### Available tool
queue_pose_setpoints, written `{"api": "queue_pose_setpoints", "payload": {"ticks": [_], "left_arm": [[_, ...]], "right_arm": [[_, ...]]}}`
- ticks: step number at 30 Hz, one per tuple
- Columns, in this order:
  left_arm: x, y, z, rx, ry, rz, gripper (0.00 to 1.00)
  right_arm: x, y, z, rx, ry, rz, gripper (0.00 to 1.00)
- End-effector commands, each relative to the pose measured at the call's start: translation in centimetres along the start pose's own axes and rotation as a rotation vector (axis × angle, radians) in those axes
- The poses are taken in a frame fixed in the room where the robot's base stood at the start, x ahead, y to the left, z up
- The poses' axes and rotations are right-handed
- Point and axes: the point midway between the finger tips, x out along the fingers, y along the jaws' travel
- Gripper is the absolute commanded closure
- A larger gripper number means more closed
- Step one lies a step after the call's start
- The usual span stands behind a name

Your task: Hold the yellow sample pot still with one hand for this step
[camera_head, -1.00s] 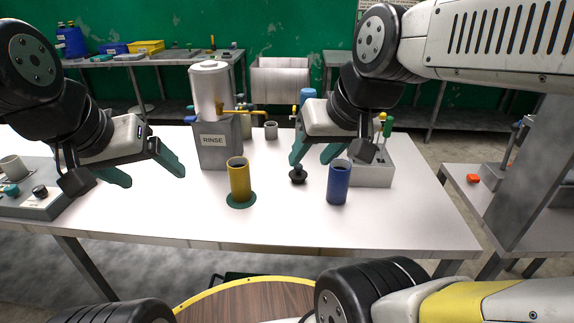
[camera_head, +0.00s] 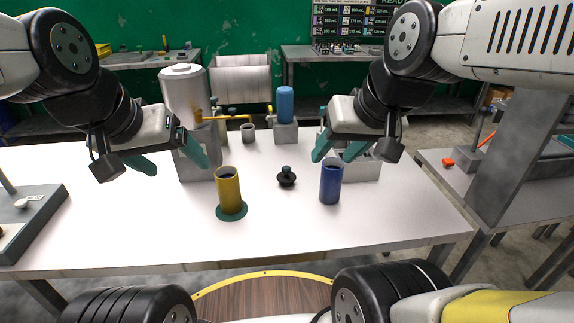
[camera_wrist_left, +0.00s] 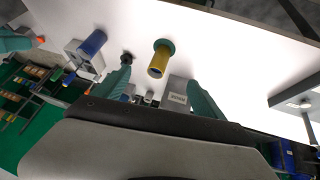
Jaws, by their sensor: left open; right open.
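The yellow sample pot (camera_head: 228,192) stands upright on a round green pad (camera_head: 232,213) near the middle of the table. Its open top shows a dark inside. My left gripper (camera_head: 176,165) is open and empty, up and left of the pot, with the nearer finger close to the rim in the picture. In the left wrist view, the pot (camera_wrist_left: 159,62) appears between the two spread fingers of the left gripper (camera_wrist_left: 160,90), beyond their tips. My right gripper (camera_head: 336,156) is open, above or behind the blue pot (camera_head: 331,186); I cannot tell if they touch.
A black knobbed stopper (camera_head: 286,178) sits between the two pots. The grey rinse stand (camera_head: 196,165) is behind the left gripper, with a yellow tap. A grey control box (camera_head: 35,222) is at the table's left. The front of the white table (camera_head: 330,232) is clear.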

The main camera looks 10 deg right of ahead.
Motion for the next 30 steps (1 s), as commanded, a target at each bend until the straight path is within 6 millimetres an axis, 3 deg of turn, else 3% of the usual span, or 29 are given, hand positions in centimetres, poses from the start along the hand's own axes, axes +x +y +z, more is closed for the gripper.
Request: {"api": "queue_pose_setpoints", "payload": {"ticks": [8,14,23,30], "left_arm": [[0.2,-0.1,-0.2,-0.022,-0.016,0.003,0.21],[2.1,-0.2,-1.4,-0.175,-0.129,0.026,0.21],[7.3,-1.1,-4.1,-0.558,-0.382,0.082,0.21],[12.5,-2.6,-6.0,-0.874,-0.574,0.131,0.21]], "right_arm": [[0.0,0.0,0.0,0.000,0.000,0.000,0.53],[0.0,0.0,0.0,0.000,0.000,0.000,0.53],[0.0,0.0,0.0,0.000,0.000,0.000,0.53],[0.0,0.0,0.0,0.000,0.000,0.000,0.53]]}}
